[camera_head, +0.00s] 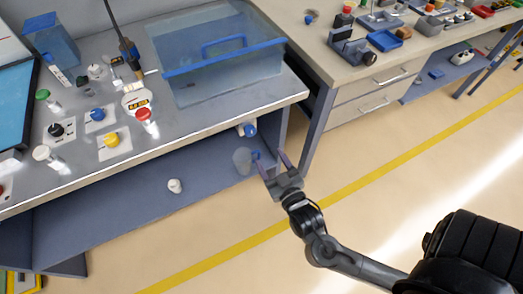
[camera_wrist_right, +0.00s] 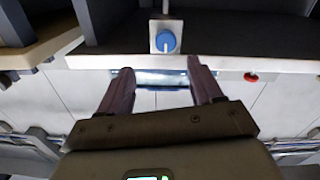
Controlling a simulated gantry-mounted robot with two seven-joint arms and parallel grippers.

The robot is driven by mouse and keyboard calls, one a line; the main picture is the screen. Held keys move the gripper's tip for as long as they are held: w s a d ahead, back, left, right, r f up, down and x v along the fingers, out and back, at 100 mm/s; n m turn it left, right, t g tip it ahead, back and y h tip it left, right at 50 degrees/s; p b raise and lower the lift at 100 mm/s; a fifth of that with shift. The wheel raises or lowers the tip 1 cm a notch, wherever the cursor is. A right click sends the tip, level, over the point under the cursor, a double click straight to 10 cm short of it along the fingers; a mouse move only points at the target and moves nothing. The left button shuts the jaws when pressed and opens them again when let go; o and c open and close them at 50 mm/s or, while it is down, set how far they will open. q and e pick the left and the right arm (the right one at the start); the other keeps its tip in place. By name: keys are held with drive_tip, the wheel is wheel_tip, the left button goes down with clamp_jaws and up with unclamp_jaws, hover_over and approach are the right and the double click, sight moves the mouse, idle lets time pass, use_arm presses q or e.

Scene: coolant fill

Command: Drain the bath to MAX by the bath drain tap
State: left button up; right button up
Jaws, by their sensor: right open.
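The bath (camera_head: 222,75) is a clear blue tub with a blue rim and handle, standing on the bench. Its level and MAX mark cannot be read. A blue round tap knob (camera_head: 250,129) sits at the bench's front edge below the bath. In the right wrist view a blue knob (camera_wrist_right: 165,41) on a pale square plate lies just beyond the fingertips. My right gripper (camera_head: 269,162) is open and empty, in front of the bench and below the edge knob. Its two fingers (camera_wrist_right: 157,66) are apart, with nothing between them. My left gripper is out of view.
A clear round vessel (camera_head: 242,160) stands on the lower shelf (camera_head: 130,205), close to my right gripper. A small white object (camera_head: 175,186) is also there. Several coloured knobs and a digital readout (camera_head: 137,102) occupy the bench top. The floor in front is open.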

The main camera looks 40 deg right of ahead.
drive_tip(key=b, duration=0.1)
approach(252, 133)
drive_tip(key=x, duration=0.3)
drive_tip(key=shift+y, duration=0.3)
drive_tip(key=b+x, duration=0.1)
drive_tip(key=x, duration=0.4)
drive_tip(key=shift+w+d+b, duration=0.2)
drive_tip(key=shift+w+b, duration=0.15)
drive_tip(key=shift+w, duration=0.1)
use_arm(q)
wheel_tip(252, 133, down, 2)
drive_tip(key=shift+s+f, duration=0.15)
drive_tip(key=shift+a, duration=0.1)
use_arm(e)
drive_tip(key=shift+c, duration=0.4)
